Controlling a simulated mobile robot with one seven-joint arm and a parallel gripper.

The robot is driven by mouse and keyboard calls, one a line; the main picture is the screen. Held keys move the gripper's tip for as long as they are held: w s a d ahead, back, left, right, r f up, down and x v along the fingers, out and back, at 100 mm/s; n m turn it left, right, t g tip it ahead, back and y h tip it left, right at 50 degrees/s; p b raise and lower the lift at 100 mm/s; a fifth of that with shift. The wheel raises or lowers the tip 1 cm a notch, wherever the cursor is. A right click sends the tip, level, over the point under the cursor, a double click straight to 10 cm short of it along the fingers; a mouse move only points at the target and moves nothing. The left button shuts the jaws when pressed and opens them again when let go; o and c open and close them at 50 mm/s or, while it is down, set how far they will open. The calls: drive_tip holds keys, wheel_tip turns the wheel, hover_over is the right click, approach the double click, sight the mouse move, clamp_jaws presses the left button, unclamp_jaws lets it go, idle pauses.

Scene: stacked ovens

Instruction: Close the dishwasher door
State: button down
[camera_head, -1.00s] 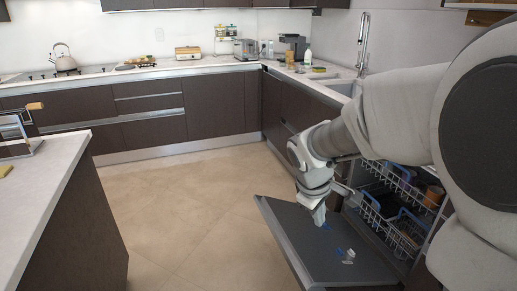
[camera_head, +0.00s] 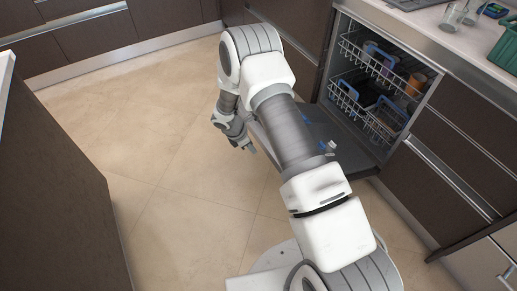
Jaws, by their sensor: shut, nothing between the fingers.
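The dishwasher door (camera_head: 352,148) is open and folded down from the front of the dishwasher on the right. Blue and white bits show on its inner face. My arm covers much of the door's left part. The upper rack (camera_head: 350,47) and lower rack (camera_head: 345,103) sit inside the dishwasher, with blue-handled baskets and other items in them. My gripper (camera_head: 250,149) is shut and empty, pointing down to the left of the door, near its outer edge. I cannot tell whether it touches the door.
Dark drawers (camera_head: 450,160) flank the dishwasher on the right. A dark island (camera_head: 65,190) stands at the left. The tiled floor (camera_head: 150,130) between is clear. A green crate (camera_head: 505,50) and glasses (camera_head: 470,12) stand on the right counter.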

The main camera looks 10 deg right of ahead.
drive_tip(key=a+f+b+x, duration=0.15)
drive_tip(key=b+x, duration=0.25)
drive_tip(key=x, duration=0.9)
drive_tip(key=shift+n, duration=0.4)
drive_tip(key=shift+w+d+r, duration=0.1)
drive_tip(key=shift+d+r, duration=0.15)
drive_tip(key=shift+r, duration=0.6)
drive_tip(key=shift+w+d+r, duration=0.1)
drive_tip(key=shift+d+r, duration=0.15)
drive_tip(key=shift+r, duration=0.55)
drive_tip(key=shift+w+d+r, duration=0.1)
drive_tip(key=shift+d+r, duration=0.15)
drive_tip(key=shift+r, duration=0.6)
drive_tip(key=shift+r, duration=0.1)
